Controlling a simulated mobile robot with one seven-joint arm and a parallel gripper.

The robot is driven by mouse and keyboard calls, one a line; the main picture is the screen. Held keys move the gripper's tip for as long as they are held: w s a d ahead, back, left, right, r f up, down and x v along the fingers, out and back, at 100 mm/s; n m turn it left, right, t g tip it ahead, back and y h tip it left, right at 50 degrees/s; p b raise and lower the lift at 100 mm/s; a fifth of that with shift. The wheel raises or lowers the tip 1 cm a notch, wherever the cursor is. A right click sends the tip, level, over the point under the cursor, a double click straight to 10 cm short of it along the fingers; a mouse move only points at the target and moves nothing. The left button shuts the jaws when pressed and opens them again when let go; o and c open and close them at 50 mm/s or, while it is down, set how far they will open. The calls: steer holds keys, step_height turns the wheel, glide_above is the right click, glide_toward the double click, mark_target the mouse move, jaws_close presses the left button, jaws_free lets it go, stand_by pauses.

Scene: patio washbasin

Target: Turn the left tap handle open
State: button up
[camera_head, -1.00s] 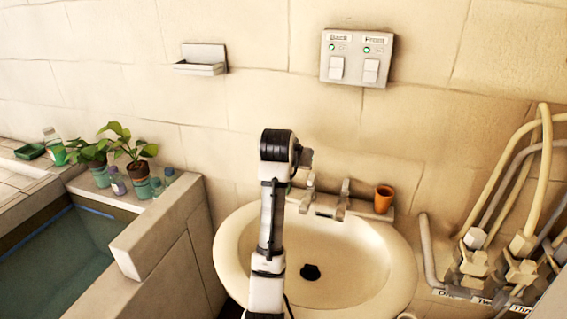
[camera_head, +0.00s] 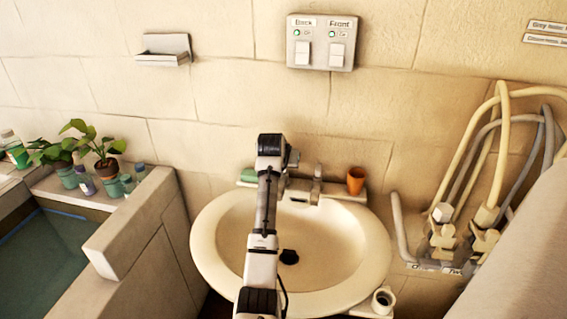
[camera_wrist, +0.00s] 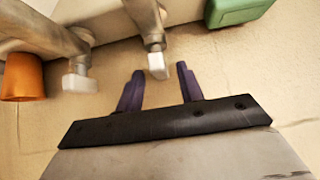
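The left tap handle (camera_wrist: 157,66), with a white tip, shows in the wrist view between the two dark purple fingers of my gripper (camera_wrist: 160,70). The fingers are apart, one on each side of the white tip, with a gap to each. I cannot tell whether they are level with it in depth. The right tap (camera_head: 317,186) stands at the back of the basin (camera_head: 212,255); its white handle (camera_wrist: 79,78) is left in the wrist view, which looks flipped. In the head view my arm hides the gripper and most of the left tap.
An orange cup (camera_head: 356,180) stands right of the taps, and a green object (camera_head: 248,175) lies to their left; it also shows in the wrist view (camera_wrist: 236,10). Hoses (camera_head: 503,150) hang at the right. Potted plants (camera_head: 106,165) stand at the left. The wall is close behind.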

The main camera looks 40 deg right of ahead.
steer(key=shift+w+d+f, duration=0.1)
steer(key=shift+d+f, duration=0.05)
jaws_close()
